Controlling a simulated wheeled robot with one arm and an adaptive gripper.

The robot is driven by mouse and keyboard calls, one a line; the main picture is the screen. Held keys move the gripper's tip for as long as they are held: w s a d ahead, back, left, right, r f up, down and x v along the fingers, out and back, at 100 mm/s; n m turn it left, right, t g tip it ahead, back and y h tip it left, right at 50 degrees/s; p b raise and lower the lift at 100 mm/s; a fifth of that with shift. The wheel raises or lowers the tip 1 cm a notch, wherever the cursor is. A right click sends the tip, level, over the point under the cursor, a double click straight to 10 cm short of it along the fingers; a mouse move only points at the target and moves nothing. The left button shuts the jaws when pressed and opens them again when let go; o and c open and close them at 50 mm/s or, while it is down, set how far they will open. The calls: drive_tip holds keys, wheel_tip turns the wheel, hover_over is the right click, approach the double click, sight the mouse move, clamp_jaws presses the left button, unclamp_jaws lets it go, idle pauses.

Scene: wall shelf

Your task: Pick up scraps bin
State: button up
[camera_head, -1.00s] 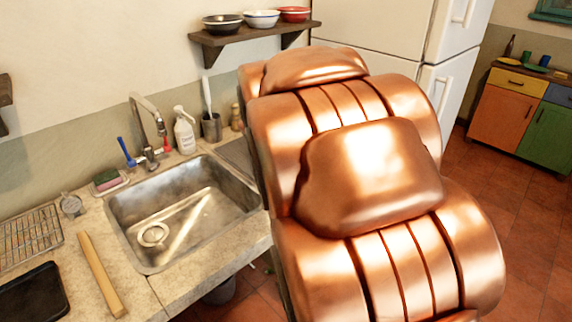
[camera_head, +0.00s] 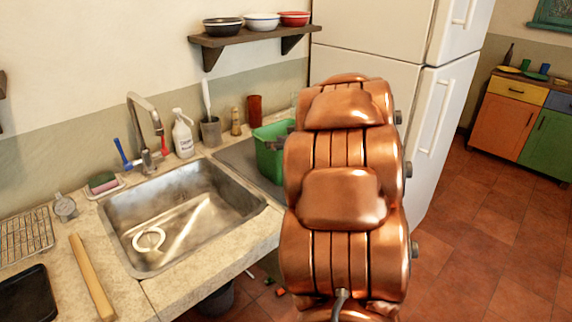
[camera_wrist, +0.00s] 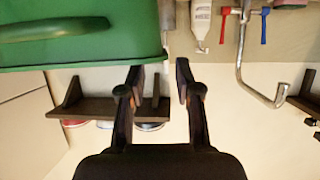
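A green bin (camera_head: 268,158) stands on the counter right of the sink, with dark contents showing at its top. My copper arm hides its right side. In the wrist view, which looks upside down, a green bin wall (camera_wrist: 130,35) with a darker green oval handle or rim fills the upper left. My gripper (camera_wrist: 160,80) is open and empty, its two dark fingers apart and just beside the green bin's edge. In the head view my gripper is hidden behind my arm. A dark bucket (camera_head: 217,300) stands on the floor under the counter; no label shows on either container.
The sink (camera_head: 180,215) is left of the green bin. A wall shelf (camera_head: 250,38) with bowls hangs above. The fridge (camera_head: 440,120) is on the right. Small scraps lie on the floor.

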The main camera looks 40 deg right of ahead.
drive_tip(key=shift+x, duration=3.5)
drive_tip(key=shift+r, duration=0.15)
drive_tip(key=shift+c, duration=0.3)
clamp_jaws()
